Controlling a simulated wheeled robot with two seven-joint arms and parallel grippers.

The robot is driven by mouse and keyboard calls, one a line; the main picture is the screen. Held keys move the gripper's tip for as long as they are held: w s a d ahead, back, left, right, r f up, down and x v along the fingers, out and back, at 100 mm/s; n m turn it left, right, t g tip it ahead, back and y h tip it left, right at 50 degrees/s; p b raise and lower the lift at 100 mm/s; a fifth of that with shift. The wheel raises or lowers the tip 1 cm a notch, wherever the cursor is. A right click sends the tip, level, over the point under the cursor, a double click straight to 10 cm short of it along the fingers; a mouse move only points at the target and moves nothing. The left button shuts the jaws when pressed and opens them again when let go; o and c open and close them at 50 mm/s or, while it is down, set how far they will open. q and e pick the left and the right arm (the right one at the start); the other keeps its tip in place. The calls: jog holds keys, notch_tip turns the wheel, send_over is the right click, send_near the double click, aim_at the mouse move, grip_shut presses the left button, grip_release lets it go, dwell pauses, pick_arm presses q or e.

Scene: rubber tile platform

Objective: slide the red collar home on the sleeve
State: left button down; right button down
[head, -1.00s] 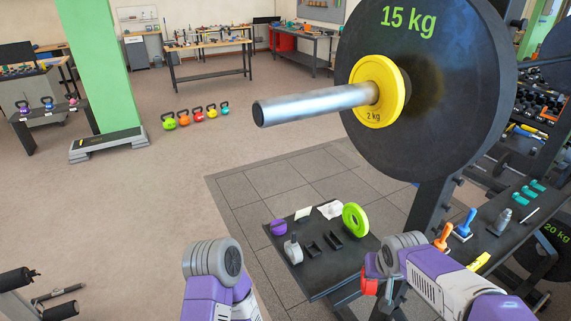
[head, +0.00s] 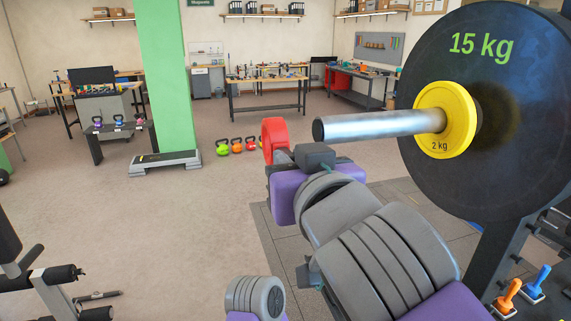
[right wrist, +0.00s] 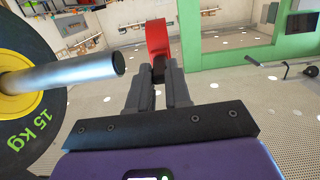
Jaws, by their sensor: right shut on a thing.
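The red collar (head: 275,139) is a thick ring held up in the air to the left of the sleeve's free end. My right gripper (head: 283,156) is shut on it; the right wrist view shows its fingers (right wrist: 158,74) closed at the lower edge of the collar (right wrist: 157,40). The sleeve (head: 375,126) is a bare silver bar, pointing left from the plates; it also shows in the right wrist view (right wrist: 75,74). The collar is apart from the sleeve, not around it. My left gripper is not in view, only a part of that arm.
A yellow 2 kg plate (head: 445,118) and a black 15 kg plate (head: 480,60) sit on the sleeve's inner end. Orange (head: 508,296) and blue (head: 538,280) handled items stand at lower right. Kettlebells (head: 237,146) stand on the floor beyond.

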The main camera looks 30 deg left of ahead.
jog(key=shift+s+a+r+y, duration=0.1)
jog(key=shift+s+r+y, duration=0.2)
jog(key=shift+s+r, duration=0.4)
jog(key=w+d+p, duration=0.1)
jog(key=w+d, duration=0.3)
jog(key=shift+w+f, duration=0.1)
jog(key=shift+w, duration=0.1)
dwell(1.2)
jog(key=shift+w+d, duration=0.15)
jog(key=shift+w, duration=0.05)
dwell(0.6)
jog(key=shift+b, duration=0.3)
